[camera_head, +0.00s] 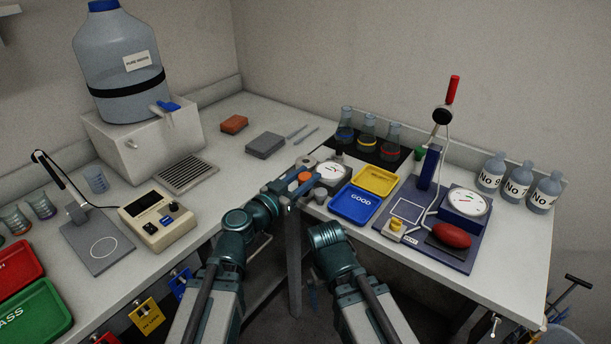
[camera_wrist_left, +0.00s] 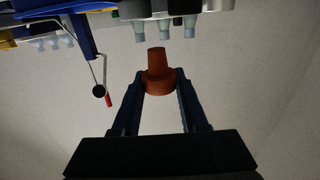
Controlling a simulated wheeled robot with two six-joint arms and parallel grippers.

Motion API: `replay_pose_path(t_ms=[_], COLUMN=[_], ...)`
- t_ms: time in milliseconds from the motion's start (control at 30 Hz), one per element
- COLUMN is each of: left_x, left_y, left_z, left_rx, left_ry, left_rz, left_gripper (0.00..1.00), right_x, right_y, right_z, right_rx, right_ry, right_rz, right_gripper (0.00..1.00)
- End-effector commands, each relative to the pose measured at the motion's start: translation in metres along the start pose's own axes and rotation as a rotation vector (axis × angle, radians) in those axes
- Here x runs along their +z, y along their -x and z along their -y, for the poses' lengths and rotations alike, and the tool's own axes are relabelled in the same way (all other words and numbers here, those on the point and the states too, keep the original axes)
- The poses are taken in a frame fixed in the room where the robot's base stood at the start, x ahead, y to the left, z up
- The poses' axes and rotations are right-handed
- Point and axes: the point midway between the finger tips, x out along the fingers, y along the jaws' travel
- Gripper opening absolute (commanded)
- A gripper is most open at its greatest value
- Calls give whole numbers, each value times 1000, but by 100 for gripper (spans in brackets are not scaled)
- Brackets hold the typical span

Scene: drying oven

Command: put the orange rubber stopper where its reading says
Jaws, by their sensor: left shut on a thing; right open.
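The orange rubber stopper (camera_head: 305,177) is held in my left gripper (camera_head: 297,186), above the bench's front edge. In the left wrist view the stopper (camera_wrist_left: 158,68) sits between the two fingertips (camera_wrist_left: 160,84), its narrow end pointing away from the wrist. A small round dial (camera_head: 334,173) stands just right of the gripper; its reading is too small to tell. A blue tray (camera_head: 342,214) marked GOOD and a yellow tray (camera_head: 376,181), its label unreadable, lie right of it, both empty. My right gripper (camera_head: 313,294) is low in front of the bench, open and empty, partly hidden.
A blue-based stand (camera_head: 432,252) with a larger dial (camera_head: 466,202) and a red object (camera_head: 451,235) is at right. Flasks (camera_head: 368,130) and bottles (camera_head: 518,180) stand behind. Red (camera_head: 15,268) and green (camera_head: 38,312) trays and a meter (camera_head: 157,217) are left.

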Motion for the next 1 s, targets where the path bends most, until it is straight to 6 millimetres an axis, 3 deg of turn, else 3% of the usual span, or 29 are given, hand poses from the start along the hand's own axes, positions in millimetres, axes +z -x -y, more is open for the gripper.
replay_pose_path(t_ms=[200,367,567,833,1000], left_x=[-3,-16,-52,-116,-140], left_y=[0,0,0,0,0], left_z=[0,0,0,0,0], left_rx=[0,0,0,0,0], left_ry=[0,0,0,0,0], left_rz=[0,0,0,0,0], left_gripper=[0,0,0,0,0], right_x=[0,1,3,7,8], right_y=[3,16,52,115,139], right_z=[0,-2,-5,-11,-13], right_rx=[0,0,0,0,0], right_ry=[0,0,0,-1,-1], right_rz=[0,0,0,0,0], right_gripper=[100,100,100,100,100])
